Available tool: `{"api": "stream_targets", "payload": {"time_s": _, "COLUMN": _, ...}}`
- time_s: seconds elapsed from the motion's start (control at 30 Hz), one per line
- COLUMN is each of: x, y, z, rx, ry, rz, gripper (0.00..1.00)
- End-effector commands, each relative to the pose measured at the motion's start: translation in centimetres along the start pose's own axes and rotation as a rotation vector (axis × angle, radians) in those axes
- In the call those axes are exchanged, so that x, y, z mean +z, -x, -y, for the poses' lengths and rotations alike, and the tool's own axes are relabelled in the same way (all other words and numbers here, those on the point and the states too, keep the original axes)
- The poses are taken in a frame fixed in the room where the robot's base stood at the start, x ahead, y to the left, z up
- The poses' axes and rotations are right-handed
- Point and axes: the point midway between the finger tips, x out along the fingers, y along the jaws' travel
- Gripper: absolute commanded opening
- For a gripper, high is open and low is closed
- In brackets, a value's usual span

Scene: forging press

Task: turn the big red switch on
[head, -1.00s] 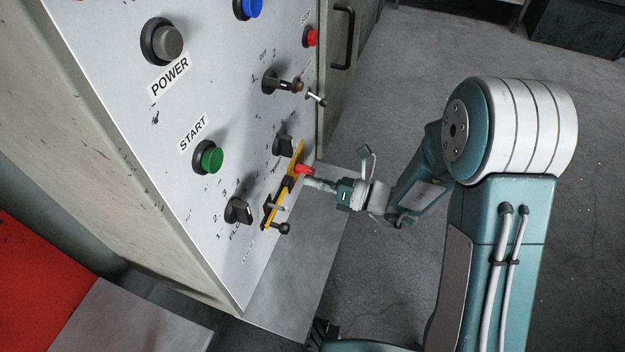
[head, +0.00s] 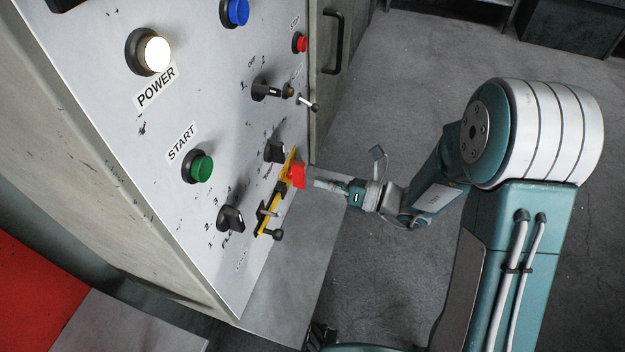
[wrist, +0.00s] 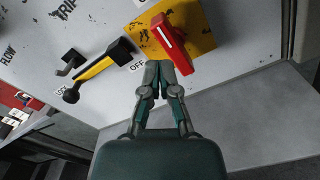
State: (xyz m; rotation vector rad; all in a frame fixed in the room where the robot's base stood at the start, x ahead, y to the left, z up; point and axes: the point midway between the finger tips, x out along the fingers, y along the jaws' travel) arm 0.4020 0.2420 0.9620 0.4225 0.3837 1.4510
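The big red switch (head: 297,175) sits on a yellow plate (head: 290,160) at the right side of the grey control panel. In the wrist view, the red handle (wrist: 170,42) lies slantwise across the yellow plate (wrist: 202,28), with an OFF label below left of the plate. My gripper (head: 318,183) is just right of the switch in the head view, with a small gap between them. The label at the handle's far end is cut off.
A yellow-and-black lever (wrist: 100,66) with a ball end is left of the switch. The panel also has a lit POWER lamp (head: 157,54), a green START button (head: 201,168) and black knobs (head: 231,219). Open floor (head: 400,110) lies to the right.

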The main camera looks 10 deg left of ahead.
Motion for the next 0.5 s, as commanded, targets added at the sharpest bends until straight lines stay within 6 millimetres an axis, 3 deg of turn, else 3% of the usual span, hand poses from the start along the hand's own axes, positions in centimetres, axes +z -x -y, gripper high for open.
{"api": "stream_targets", "payload": {"time_s": 0.5, "x": -0.2, "y": 4.3, "z": -0.1, "rx": 0.000, "ry": -0.003, "rz": -0.003, "gripper": 0.00}}
